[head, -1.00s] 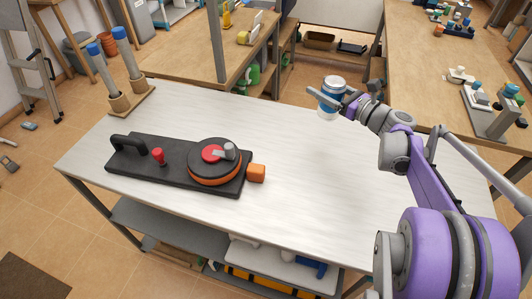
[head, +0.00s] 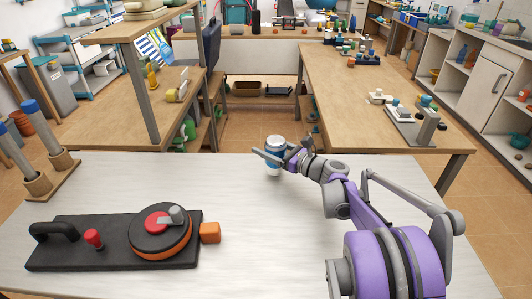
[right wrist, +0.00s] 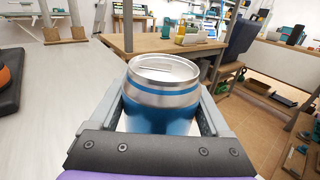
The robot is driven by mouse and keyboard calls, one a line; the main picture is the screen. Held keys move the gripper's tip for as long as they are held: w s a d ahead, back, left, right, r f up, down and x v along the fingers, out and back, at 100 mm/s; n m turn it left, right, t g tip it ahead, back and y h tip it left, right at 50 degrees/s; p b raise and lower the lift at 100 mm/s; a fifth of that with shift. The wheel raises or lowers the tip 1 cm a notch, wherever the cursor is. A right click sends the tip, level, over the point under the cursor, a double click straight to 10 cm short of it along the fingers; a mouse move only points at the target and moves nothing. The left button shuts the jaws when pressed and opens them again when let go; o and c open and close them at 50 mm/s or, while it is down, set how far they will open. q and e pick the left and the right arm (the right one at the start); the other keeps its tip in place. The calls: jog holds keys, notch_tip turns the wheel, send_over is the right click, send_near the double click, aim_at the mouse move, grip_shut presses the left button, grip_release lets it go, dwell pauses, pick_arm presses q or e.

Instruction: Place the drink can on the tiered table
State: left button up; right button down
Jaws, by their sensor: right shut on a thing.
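The drink can (head: 275,143) is blue and silver and upright. My right gripper (head: 268,158) is shut around its sides, over the far edge of the white table. In the right wrist view the can (right wrist: 160,100) stands between the two fingers, its silver lid facing up; its lower part is hidden. A wooden table with an upper shelf (head: 110,33) and a lower top (head: 105,118), which looks like the tiered table, stands beyond to the left. My left gripper is not in view.
The white table (head: 255,255) is clear in the middle. A black device with a round dial (head: 115,250) and blue-topped posts (head: 35,115) stand at its left. Another wooden table (head: 370,110) stands at the back right, with a floor gap between the wooden tables.

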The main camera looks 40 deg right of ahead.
jog(key=shift+f, duration=0.55)
jog(key=shift+f, duration=0.1)
grip_release()
jog(key=shift+s, duration=0.15)
jog(key=p+v, duration=0.2)
jog(key=v, duration=0.9)
jog(key=shift+s+d, duration=0.1)
jog(key=shift+s, duration=0.2)
